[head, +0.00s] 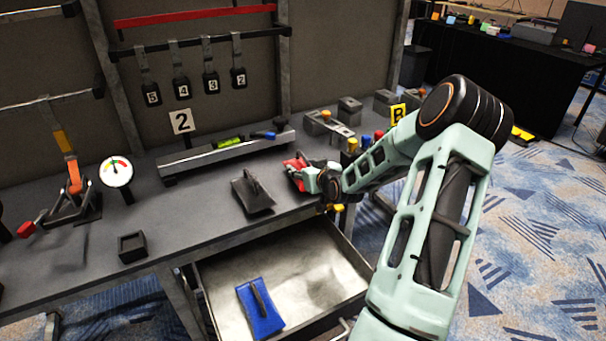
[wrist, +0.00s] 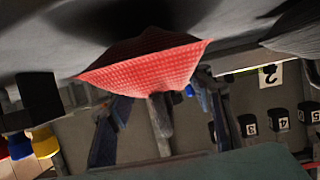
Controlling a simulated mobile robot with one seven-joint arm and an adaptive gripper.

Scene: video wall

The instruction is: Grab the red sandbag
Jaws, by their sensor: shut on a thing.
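The red sandbag (head: 294,165) is at the table's front edge area in the head view, partly hidden by my gripper (head: 305,174). In the wrist view, whose picture is upside down, the red sandbag (wrist: 145,66) shows its red textured face and a dark grey handle. The handle lies between the two fingers of my gripper (wrist: 160,108), which is shut on the sandbag. A dark shadow shows beside the bag; I cannot tell whether it touches the tabletop.
A black sandbag (head: 252,194) lies left of my gripper on the grey table (head: 190,222). A blue sandbag (head: 261,308) lies in the open drawer (head: 325,270) below. Colored-top pegs (head: 353,145) stand close behind my wrist. A small black box (head: 132,247) stands further left.

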